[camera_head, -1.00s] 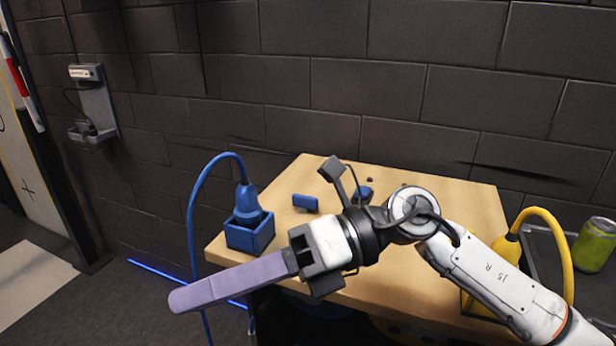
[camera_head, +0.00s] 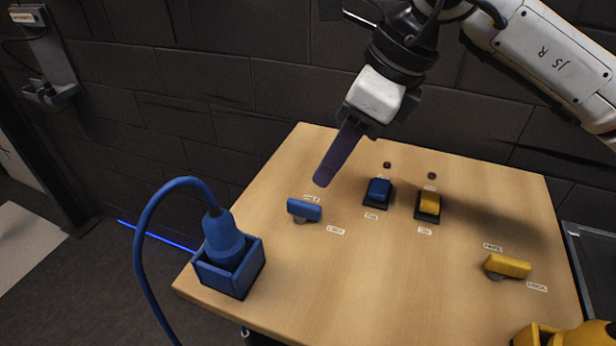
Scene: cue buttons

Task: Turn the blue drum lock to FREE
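The blue drum lock (camera_head: 304,209) is a short blue bar handle on a round base, on the left part of the wooden table (camera_head: 400,290). A small tag (camera_head: 311,197) is just behind it and another tag (camera_head: 336,230), which seems to read LOCK, is to its front right. The bar lies roughly left to right, its right end pointing toward the LOCK side. My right gripper (camera_head: 362,122) is shut on a purple stick (camera_head: 337,157) that slants down to the left. The stick's tip is above and behind the lock, apart from it. My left gripper is not in view.
A blue plug (camera_head: 223,238) with a cable sits in a blue box (camera_head: 238,280) at the table's left edge. Blue (camera_head: 378,190) and yellow (camera_head: 429,202) buttons stand right of the lock. A yellow lock handle (camera_head: 507,266) is farther right. The table's front middle is clear.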

